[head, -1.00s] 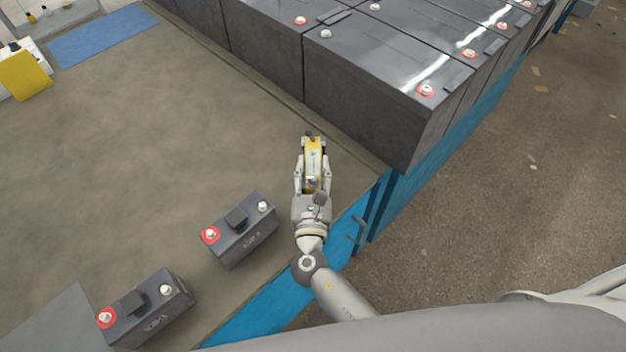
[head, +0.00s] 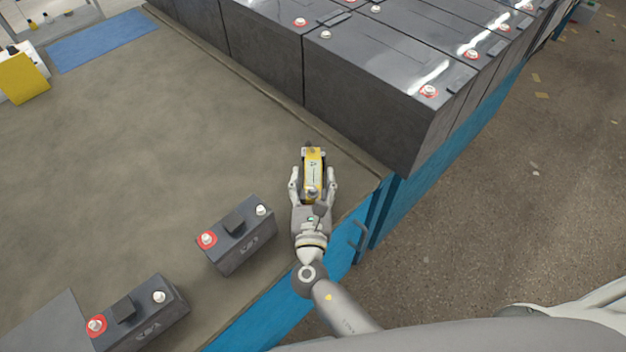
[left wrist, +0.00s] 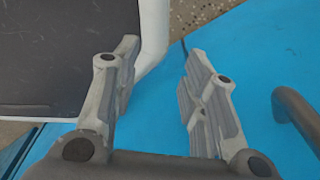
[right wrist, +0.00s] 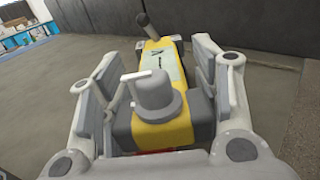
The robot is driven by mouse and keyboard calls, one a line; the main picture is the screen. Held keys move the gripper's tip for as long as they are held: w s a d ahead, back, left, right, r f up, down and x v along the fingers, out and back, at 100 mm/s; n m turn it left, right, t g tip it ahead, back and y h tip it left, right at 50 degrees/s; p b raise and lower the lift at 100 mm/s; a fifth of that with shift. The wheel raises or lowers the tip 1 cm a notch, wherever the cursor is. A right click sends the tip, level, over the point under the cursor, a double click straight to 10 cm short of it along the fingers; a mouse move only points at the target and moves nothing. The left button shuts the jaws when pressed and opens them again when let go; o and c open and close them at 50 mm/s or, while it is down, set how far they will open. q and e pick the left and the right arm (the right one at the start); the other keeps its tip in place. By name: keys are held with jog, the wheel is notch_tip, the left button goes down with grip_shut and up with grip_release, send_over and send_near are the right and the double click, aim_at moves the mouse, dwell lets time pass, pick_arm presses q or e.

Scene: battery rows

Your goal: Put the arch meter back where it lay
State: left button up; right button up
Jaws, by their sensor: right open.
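The arch meter (head: 313,170) is a yellow and dark device with a grey knob, on the bench top (head: 150,130) near its right edge. It also shows in the right wrist view (right wrist: 165,118), lying between the fingers. My right gripper (head: 313,178) is open around the meter, with a finger on each side. In the right wrist view, gaps show between the fingers and the meter's sides. My left gripper (left wrist: 155,75) is open and empty in the left wrist view, in front of a blue panel (left wrist: 240,50). It does not show in the head view.
Large dark battery blocks (head: 380,100) stand in rows along the back right. Two smaller batteries (head: 237,236) (head: 138,315) with red and white terminals stand left of my right arm. A blue mat (head: 103,37) and yellow item (head: 24,78) are far left. The bench's middle is clear.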

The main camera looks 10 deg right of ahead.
jog(key=shift+s+r, duration=0.1)
jog(key=shift+r, duration=0.05)
jog(key=b+v, duration=0.1)
jog(key=v, duration=0.9)
jog(key=shift+s+a, duration=0.1)
jog(key=shift+s, duration=0.25)
jog(key=shift+s+a, duration=0.15)
jog(key=shift+s, duration=0.4)
